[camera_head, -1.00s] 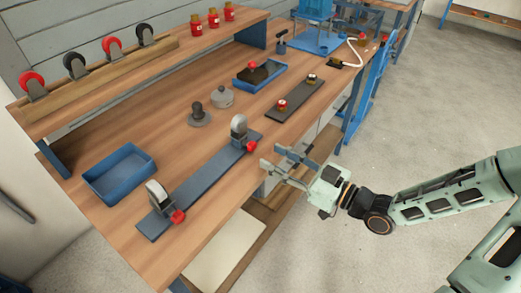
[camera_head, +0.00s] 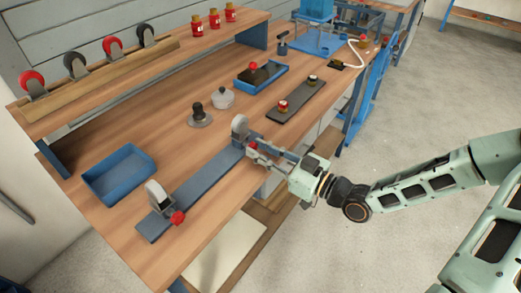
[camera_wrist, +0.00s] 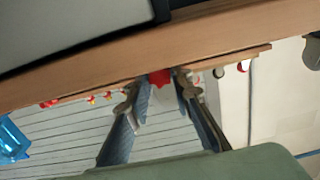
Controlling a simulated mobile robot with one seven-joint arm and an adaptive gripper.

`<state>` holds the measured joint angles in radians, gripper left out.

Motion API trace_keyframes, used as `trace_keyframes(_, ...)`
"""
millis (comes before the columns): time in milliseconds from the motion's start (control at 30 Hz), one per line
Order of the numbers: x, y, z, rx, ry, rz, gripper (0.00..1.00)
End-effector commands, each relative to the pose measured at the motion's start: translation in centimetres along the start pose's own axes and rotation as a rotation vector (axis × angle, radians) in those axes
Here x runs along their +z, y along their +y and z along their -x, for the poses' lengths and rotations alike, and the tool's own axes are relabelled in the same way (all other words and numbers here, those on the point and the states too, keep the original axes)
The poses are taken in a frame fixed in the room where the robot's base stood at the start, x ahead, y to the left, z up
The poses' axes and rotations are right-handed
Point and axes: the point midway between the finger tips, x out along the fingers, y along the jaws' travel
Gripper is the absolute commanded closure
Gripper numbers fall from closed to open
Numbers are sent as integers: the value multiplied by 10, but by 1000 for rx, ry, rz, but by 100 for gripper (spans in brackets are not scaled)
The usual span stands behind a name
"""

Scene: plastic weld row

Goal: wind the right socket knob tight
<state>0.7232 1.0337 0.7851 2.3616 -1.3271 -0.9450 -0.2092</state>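A long blue-grey plate (camera_head: 197,190) lies along the bench's front edge and bears two grey rounded sockets. The right socket (camera_head: 239,125) has a red knob (camera_head: 252,146) on its front side; the left socket (camera_head: 157,195) has a red knob (camera_head: 177,218) too. My gripper (camera_head: 258,150) reaches in from the right at the right knob. In the wrist view, the right knob (camera_wrist: 160,77) shows between the tips of my two spread fingers (camera_wrist: 161,92). The fingers look open, one on each side of the knob; whether either touches it I cannot tell.
A blue tray (camera_head: 119,173) stands at the left of the bench. A grey post on a round base (camera_head: 200,118) stands behind. Free floor lies to the right.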

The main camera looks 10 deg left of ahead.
Motion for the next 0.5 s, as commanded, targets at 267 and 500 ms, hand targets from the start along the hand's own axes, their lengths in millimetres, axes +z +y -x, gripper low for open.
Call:
trace_keyframes(267, 0, 0, 0, 0, 0, -11, 100)
trace_keyframes(500, -2, 0, 0, 0, -1, -106, 100)
